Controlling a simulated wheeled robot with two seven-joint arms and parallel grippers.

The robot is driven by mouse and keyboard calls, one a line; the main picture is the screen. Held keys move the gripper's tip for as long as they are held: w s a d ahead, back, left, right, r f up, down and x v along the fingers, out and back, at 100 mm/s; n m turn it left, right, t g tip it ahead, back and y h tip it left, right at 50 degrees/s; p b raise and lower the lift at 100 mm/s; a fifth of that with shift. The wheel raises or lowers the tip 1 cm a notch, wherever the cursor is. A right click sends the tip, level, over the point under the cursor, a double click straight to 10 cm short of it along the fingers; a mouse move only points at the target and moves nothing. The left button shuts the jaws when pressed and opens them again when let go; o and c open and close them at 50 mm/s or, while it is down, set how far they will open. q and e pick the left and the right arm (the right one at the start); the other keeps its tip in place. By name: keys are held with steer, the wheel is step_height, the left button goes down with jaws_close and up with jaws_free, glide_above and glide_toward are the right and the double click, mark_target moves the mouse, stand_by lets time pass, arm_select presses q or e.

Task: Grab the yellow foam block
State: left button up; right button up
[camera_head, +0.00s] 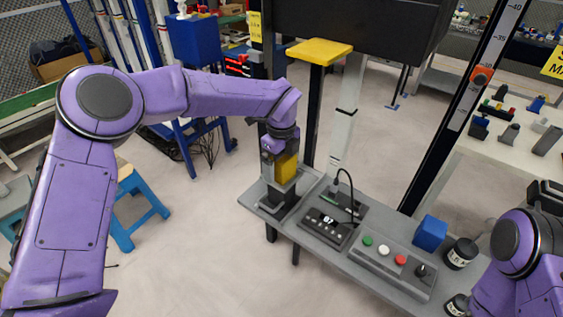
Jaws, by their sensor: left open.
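The yellow foam block (287,166) stands upright at the left end of the grey bench, above a dark base. My left gripper (279,176) points down at it from above and is open, its grey parts beside and in front of the block. The gripper and wrist hide part of the block, and I cannot tell whether the fingers touch it. My right arm shows at the lower right, but I cannot make out its gripper.
The grey bench (318,258) also carries a black keypad (327,228), a button box (393,265), a blue cube (430,233) and dark cylinders (461,252). A flat yellow pad (320,51) tops a black post behind. A blue stool (137,205) stands left on open floor.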

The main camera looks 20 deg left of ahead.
arm_select(q)
steer(key=c, duration=1)
steer(key=shift+c, duration=0.2)
